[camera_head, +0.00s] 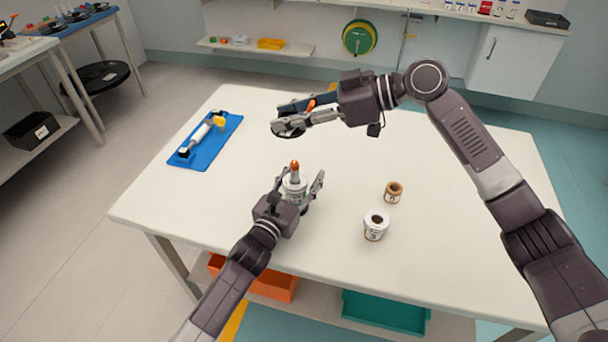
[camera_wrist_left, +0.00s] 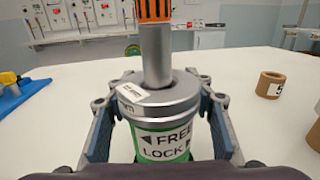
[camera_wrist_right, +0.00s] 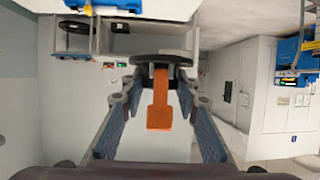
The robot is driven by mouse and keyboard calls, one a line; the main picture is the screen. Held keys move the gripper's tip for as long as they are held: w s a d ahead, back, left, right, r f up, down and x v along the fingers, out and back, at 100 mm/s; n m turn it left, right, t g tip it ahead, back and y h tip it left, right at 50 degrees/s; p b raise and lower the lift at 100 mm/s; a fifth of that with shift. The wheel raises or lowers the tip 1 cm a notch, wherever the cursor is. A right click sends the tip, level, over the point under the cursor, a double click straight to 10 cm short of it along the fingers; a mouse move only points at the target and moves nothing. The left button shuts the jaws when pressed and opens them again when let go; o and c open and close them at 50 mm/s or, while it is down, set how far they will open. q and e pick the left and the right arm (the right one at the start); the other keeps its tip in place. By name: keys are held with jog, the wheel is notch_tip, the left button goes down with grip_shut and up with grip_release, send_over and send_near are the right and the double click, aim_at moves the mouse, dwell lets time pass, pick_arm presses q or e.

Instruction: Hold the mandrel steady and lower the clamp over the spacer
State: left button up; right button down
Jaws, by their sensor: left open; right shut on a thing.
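The mandrel (camera_head: 294,187) stands upright on the white table as a silver post with an orange tip. In the left wrist view the mandrel (camera_wrist_left: 160,105) has a wide collar and a green band reading FREE and LOCK. My left gripper (camera_head: 300,190) is open, with a finger on each side of its base. My right gripper (camera_head: 288,122) is shut on the clamp (camera_head: 290,131), a dark disc with an orange lever (camera_wrist_right: 160,100). It holds the clamp above the table, beyond the mandrel. A brown ring (camera_head: 393,192) stands to the right; I cannot tell if it is the spacer.
A white roll with a brown core (camera_head: 376,226) stands near the brown ring. A blue tray (camera_head: 222,134) with a yellow-ended tool lies at the table's left. The table (camera_head: 450,165) is clear at the right. Orange and teal bins (camera_head: 385,312) sit below.

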pick_arm(q)
jog(key=shift+c, duration=0.5)
grip_shut()
pick_arm(e)
jog(key=shift+s+d+f+n+g, duration=0.1)
jog(key=shift+f+n+g, duration=0.4)
jog(key=shift+f, duration=0.75)
jog(key=shift+s+d+f+n+g, duration=0.15)
jog(key=shift+f+n+g, duration=0.3)
jog(key=shift+f, duration=0.8)
jog(key=shift+s+d+f+n+g, duration=0.1)
jog(key=shift+f+n+g, duration=0.35)
jog(key=shift+f, duration=0.8)
